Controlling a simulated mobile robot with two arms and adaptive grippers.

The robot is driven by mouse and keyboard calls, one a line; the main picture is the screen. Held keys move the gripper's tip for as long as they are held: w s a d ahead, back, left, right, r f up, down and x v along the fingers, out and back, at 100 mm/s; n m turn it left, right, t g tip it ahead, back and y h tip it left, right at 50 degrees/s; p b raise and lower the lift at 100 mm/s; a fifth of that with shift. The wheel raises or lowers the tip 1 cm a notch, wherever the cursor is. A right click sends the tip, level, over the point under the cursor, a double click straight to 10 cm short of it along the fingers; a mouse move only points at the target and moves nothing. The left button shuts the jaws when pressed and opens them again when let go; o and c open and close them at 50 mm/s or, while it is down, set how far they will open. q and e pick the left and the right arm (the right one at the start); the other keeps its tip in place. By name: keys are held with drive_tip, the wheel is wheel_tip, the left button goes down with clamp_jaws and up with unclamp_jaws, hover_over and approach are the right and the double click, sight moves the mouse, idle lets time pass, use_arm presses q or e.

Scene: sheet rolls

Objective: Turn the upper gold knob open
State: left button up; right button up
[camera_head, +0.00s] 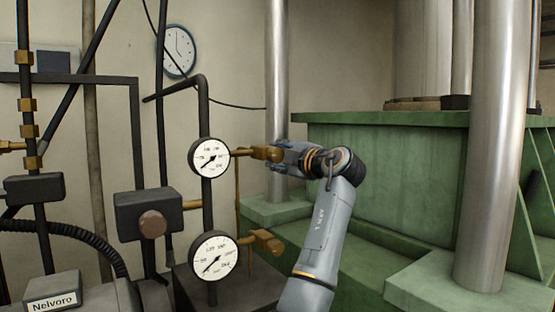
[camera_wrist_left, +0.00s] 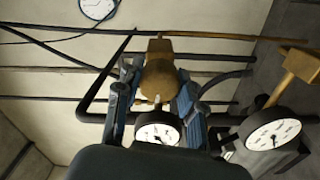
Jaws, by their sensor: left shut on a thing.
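The upper gold knob (camera_head: 267,153) sits at the end of a thin gold stem to the right of the upper white gauge (camera_head: 209,158). My left gripper (camera_head: 282,152) is at the knob, coming from the right, with its fingers closed around it. In the left wrist view the knob (camera_wrist_left: 158,76) lies between the two blue-grey fingers of the gripper (camera_wrist_left: 152,92), which is shut on it. The upper gauge (camera_wrist_left: 158,129) shows just below the knob there. The fingers partly hide the knob in the head view. My right gripper is in neither view.
A lower gold knob (camera_head: 266,243) sits beside the lower gauge (camera_head: 214,255), below my left arm. Dark pipes and a box with a round brown button (camera_head: 152,224) stand to the left. A green press frame (camera_head: 400,180) with steel columns stands behind and right of my arm.

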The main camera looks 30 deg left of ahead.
use_arm(q)
drive_tip(key=shift+n, duration=0.7)
drive_tip(key=o, duration=1.2)
drive_tip(key=v, duration=1.2)
